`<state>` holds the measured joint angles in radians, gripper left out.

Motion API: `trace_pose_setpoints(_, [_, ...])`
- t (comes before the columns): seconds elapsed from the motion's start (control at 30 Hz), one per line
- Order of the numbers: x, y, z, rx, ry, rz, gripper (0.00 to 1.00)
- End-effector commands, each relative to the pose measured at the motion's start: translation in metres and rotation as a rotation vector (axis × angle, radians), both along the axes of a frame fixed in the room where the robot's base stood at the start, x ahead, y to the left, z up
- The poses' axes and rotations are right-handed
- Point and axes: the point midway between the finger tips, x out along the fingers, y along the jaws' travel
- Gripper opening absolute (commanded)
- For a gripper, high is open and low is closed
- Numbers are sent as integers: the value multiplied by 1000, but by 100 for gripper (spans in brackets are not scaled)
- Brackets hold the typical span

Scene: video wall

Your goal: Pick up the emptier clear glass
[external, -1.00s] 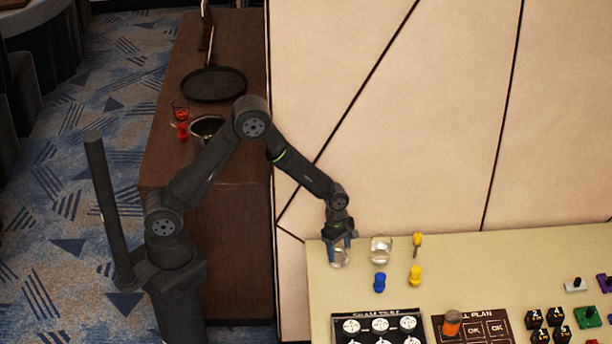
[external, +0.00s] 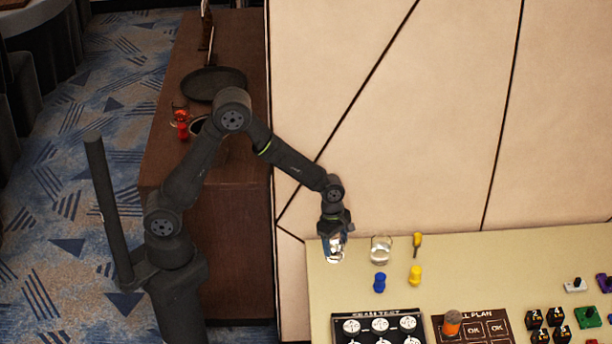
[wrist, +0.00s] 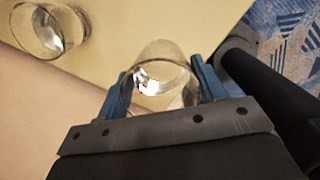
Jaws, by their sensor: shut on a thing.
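My gripper (external: 333,244) is shut on a clear glass (external: 334,255) at the left end of the cream table. In the wrist view the same glass (wrist: 162,62) sits between the blue fingers of my gripper (wrist: 162,82). The glass looks upright or slightly tilted; whether its base is clear of the table is hard to tell. A second clear glass (external: 381,249) stands upright to the right, apart from my gripper. It also shows at the upper left in the wrist view (wrist: 44,30). The liquid levels are hard to compare.
A blue piece (external: 379,282) and a yellow piece (external: 415,275) stand in front of the second glass, with a yellow-handled item (external: 417,243) behind. A white-buttoned panel (external: 380,322) lies at the front. The wall (external: 400,150) rises close behind the table.

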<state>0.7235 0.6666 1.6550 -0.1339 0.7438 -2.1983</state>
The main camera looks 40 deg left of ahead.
Motion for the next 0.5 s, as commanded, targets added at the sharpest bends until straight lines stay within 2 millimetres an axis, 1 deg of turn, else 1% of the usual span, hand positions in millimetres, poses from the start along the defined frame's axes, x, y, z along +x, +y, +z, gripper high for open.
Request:
trace_pose_setpoints(0.03, [-6,-3,4,-1,-1,-2,31])
trace_pose_setpoints(0.2, [-24,-10,16,-1,0,-2,31])
trace_pose_setpoints(0.5, [-48,-19,32,-1,-1,-1,31])
